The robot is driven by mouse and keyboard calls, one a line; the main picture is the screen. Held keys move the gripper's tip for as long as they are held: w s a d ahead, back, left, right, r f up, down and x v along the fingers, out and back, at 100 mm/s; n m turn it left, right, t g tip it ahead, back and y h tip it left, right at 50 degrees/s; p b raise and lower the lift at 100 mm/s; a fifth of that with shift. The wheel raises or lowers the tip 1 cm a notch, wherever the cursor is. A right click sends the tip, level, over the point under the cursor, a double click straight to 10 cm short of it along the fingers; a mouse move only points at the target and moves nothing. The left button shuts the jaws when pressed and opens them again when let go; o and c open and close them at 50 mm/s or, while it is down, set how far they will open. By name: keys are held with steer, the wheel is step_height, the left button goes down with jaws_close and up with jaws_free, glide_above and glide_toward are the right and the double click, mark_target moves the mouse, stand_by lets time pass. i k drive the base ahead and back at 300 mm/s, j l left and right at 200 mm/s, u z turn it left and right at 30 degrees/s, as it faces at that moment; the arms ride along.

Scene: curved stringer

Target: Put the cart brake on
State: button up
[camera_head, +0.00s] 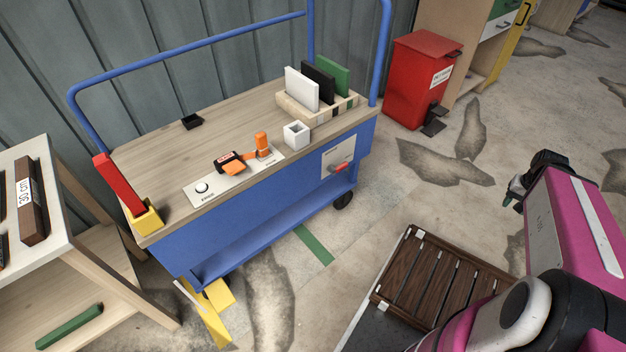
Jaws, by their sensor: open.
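The blue cart (270,211) has a wooden top and stands against the grey wall. A long red lever (119,184) leans up and to the left from a yellow block (149,219) at the near left corner of the cart top. I take it for the brake lever; no brake label is readable. A small red handle (340,168) sits on a white plate (335,154) on the cart's right side. My gripper (514,192) is at the right, open, well apart from the cart and touching nothing. Its fingers are small and partly hidden.
A yellow piece (212,318) lies on the floor by the cart's near left corner. A dark slatted wooden platform (430,283) lies between the cart and my arm. A red bin (413,80) stands behind right. A shelf table (59,195) stands left. Floor right of the cart is open.

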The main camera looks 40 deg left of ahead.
mark_target(333, 170)
steer(key=j+u, duration=0.2)
steer(key=u, duration=0.3)
steer(key=j+u, duration=0.25)
steer(key=u, duration=0.2)
steer(key=j+u, duration=0.25)
steer(key=u, duration=0.25)
steer(key=k+j, duration=0.4)
steer(key=k+j+u, duration=0.15)
steer(key=k+j, duration=0.2)
steer(key=j, duration=0.15)
steer(key=k+j, duration=0.35)
steer(key=k+j+u, duration=0.1)
steer(key=k+j, duration=0.25)
steer(key=j, duration=0.25)
steer(key=i+j, duration=0.25)
steer(key=i, duration=0.15)
